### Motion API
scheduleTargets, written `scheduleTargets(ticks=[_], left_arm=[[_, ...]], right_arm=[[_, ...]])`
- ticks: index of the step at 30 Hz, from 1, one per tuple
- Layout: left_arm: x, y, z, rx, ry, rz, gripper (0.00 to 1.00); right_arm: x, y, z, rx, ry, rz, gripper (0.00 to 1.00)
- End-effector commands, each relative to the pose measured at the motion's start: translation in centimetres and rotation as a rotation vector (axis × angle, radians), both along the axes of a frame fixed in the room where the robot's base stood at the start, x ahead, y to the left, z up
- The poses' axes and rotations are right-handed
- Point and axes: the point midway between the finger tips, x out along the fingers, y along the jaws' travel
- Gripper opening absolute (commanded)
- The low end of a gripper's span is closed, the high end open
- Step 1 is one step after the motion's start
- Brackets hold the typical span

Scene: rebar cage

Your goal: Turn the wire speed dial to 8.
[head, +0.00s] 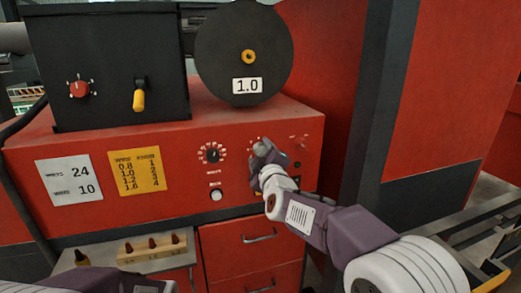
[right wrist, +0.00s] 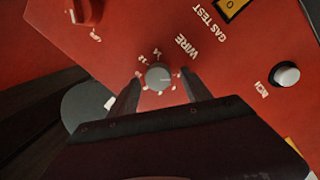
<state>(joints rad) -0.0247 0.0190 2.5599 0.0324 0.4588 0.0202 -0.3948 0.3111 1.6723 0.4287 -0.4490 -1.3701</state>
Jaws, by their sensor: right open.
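The wire speed dial (right wrist: 158,77) is a small round grey knob on the red panel, ringed by white numbers and marked WIRE in the right wrist view. My right gripper (right wrist: 158,92) is open, with one dark finger on each side of the knob. I cannot tell whether the fingers touch it or which number it points to. In the head view my right gripper (head: 264,152) is at the panel and hides most of this dial. My left forearm shows at the lower left edge; its gripper is out of view.
A black dial (head: 213,154) and a white button (head: 216,194) are left of my right gripper. A yellow chart (head: 135,173) and a white card (head: 69,180) are farther left. A black spool marked 1.0 (head: 245,55) stands above. A tip holder (head: 152,248) sits below.

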Motion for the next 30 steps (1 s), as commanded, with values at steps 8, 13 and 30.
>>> scheduleTargets(ticks=[8, 13, 30], left_arm=[[-0.01, -0.01, 0.12, 0.000, 0.000, 0.000, 0.36], [-0.01, 0.00, 0.12, 0.000, 0.000, 0.000, 0.36], [0.00, -0.01, 0.23, 0.000, 0.000, 0.000, 0.36]], right_arm=[[0.48, 0.08, -0.05, 0.000, 0.000, 0.000, 0.57], [0.46, 0.08, -0.05, 0.000, 0.000, 0.000, 0.18], [0.45, 0.09, 0.14, 0.138, 0.043, 0.000, 0.00]])
